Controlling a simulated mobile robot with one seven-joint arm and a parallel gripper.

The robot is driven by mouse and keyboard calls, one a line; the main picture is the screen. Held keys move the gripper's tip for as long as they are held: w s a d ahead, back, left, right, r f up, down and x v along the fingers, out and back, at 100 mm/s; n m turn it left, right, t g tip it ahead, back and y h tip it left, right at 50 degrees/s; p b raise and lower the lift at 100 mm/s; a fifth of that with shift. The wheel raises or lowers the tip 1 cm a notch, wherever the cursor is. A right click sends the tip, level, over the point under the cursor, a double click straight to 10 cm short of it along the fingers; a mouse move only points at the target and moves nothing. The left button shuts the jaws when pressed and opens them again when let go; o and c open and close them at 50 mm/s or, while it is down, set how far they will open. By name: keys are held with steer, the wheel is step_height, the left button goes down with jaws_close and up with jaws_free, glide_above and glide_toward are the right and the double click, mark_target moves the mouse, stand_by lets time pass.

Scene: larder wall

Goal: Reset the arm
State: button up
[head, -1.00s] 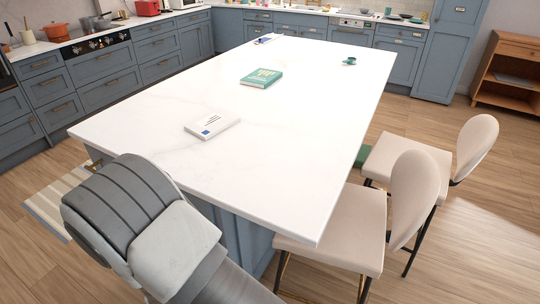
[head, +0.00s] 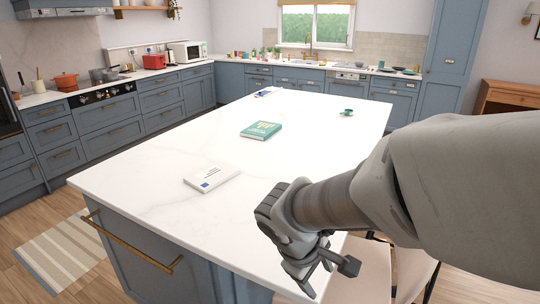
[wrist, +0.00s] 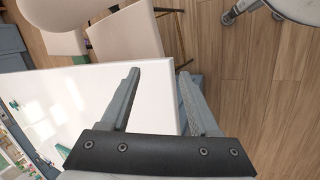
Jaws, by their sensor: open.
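My gripper (head: 327,278) hangs at the near right edge of the white island top in the head view, with my arm reaching in from the right. In the wrist view my gripper (wrist: 160,80) is open. Its two fingers stand apart with nothing between them. The fingers show over the island's edge, with wooden floor beyond.
The white island (head: 150,205) holds a white book (head: 212,178), a green book (head: 261,131) and a teal cup (head: 347,112). Pale chairs (head: 362,270) stand at its right side, close to my gripper. They also show in the wrist view (wrist: 125,35). A striped rug (head: 65,250) lies left.

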steer(key=s+d+r+m+t+y, duration=0.2)
steer(key=s+d+r+m+y, duration=0.25)
steer(key=s+r+m, duration=0.5)
step_height(320, 180, down, 11)
steer(key=b, duration=1.1)
step_height(320, 180, up, 14)
steer(key=p, duration=1.3)
steer(key=shift+d+r+t+h+p, duration=0.2)
steer(key=shift+r+t+h+p, duration=0.1)
steer(key=shift+h+p, duration=0.1)
